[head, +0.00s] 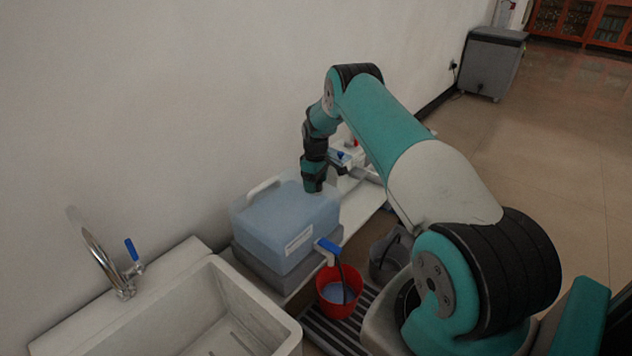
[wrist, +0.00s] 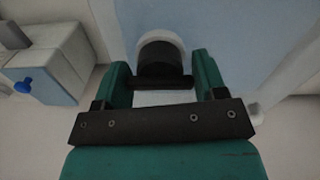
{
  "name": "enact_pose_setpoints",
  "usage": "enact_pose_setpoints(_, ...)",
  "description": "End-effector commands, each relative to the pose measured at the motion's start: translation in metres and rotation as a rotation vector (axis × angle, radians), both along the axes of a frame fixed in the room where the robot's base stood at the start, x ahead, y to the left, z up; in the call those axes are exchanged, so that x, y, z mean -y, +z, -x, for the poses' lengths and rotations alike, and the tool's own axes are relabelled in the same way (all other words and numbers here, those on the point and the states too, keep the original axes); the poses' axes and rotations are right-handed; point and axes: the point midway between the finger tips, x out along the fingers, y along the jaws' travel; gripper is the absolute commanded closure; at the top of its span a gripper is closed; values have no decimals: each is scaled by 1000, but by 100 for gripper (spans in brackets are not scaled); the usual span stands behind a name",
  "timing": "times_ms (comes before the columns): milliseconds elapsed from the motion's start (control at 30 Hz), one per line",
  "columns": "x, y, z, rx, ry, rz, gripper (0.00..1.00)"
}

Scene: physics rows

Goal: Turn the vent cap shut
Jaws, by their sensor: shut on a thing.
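The vent cap (wrist: 160,58) is a dark round cap in a pale ring on top of the light blue container (head: 272,222). In the wrist view it sits between the two green fingers of my gripper (wrist: 163,72), which is shut on it. In the head view my gripper (head: 313,186) points down onto the container's top near its far right corner, and the cap is hidden behind it. The container's top also shows in the wrist view (wrist: 225,30). I cannot tell the cap's turn angle.
A white handle (head: 262,187) stands on the container's top. A blue-levered tap (head: 328,246) sticks out at its front above a red bucket (head: 335,305). A grey bucket (head: 384,262) stands beside that. A sink (head: 215,310) is at front left, and the wall is close behind.

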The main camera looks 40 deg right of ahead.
Motion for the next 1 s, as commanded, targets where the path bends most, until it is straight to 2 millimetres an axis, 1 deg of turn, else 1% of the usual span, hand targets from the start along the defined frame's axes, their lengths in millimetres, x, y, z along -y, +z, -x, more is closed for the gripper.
enact_pose_setpoints(200, 0, 1, -1, 1, 2, 1, 59)
enact_pose_setpoints(233, 0, 1, -1, 1, 2, 1, 31)
enact_pose_setpoints(267, 0, 1, 0, 1, 2, 1, 28)
enact_pose_setpoints(500, 0, 1, 0, 1, 1, 0, 28)
enact_pose_setpoints(633, 0, 8, 0, 1, 0, 1, 28)
enact_pose_setpoints(767, 0, 31, -1, 3, 0, 1, 28)
enact_pose_setpoints(1000, 0, 92, -1, 3, 1, 1, 28)
